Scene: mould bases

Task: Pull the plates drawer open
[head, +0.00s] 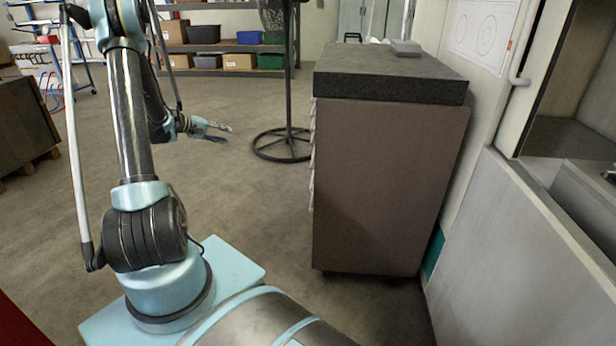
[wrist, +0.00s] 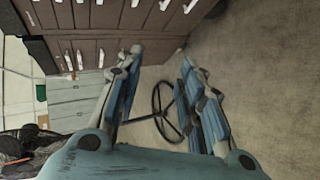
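A brown drawer cabinet (head: 385,185) stands right of centre in the head view, its drawer side turned to the left and seen edge-on. White handles (head: 313,160) stick out along that edge. In the wrist view the drawer fronts (wrist: 100,17) fill the top, sideways, with several white handles. No label is readable, so I cannot tell which is the plates drawer. No drawer clearly stands out. My gripper (head: 226,132) is left of the cabinet, apart from it. In the wrist view my gripper (wrist: 162,62) has its fingers apart with nothing between them.
A dark slab (head: 385,78) tops the cabinet, with a small grey block (head: 405,47) on it. A black stand with a round base (head: 284,145) stands behind, left of the cabinet. Floor between my arm and the cabinet is clear.

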